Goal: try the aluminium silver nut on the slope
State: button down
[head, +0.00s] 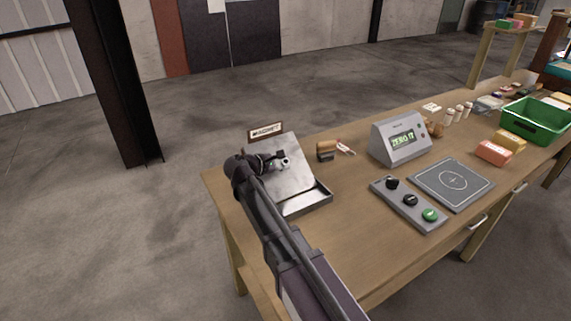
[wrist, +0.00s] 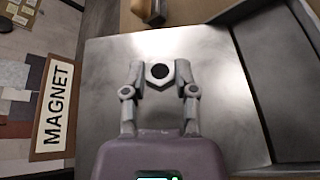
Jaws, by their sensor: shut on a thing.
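The silver nut (wrist: 160,73) is a six-sided ring with a dark hole. It sits between the two fingertips of my gripper (wrist: 159,86), which is shut on it. In the head view the nut (head: 284,162) shows small and pale in front of the slope's upper part. The slope (head: 295,184) is a smooth grey metal plate, tilted up at the near left end of the bench. It also fills much of the wrist view (wrist: 215,125). I cannot tell whether the nut touches the slope. A sign reading MAGNET (head: 265,130) stands behind the slope's top edge; it also shows in the wrist view (wrist: 56,106).
A metal tray (head: 308,201) lies at the slope's foot. A block with a brown top (head: 326,150) stands to the right. Further right are a display box (head: 400,138) reading ZERO IT, a button panel (head: 408,204), a square pad (head: 452,184) and a green bin (head: 537,121).

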aim_at(281, 172)
jog(key=shift+w+a+f+b, duration=0.25)
jog(key=shift+w+f+b, duration=0.15)
jog(key=shift+f+b, duration=0.2)
jog(key=shift+w+a+f+b, duration=0.25)
jog(key=shift+w+f+b, duration=0.2)
jog(key=shift+f, duration=0.2)
jog(key=shift+c, duration=1.6)
grip_release()
jog(key=shift+s, duration=0.2)
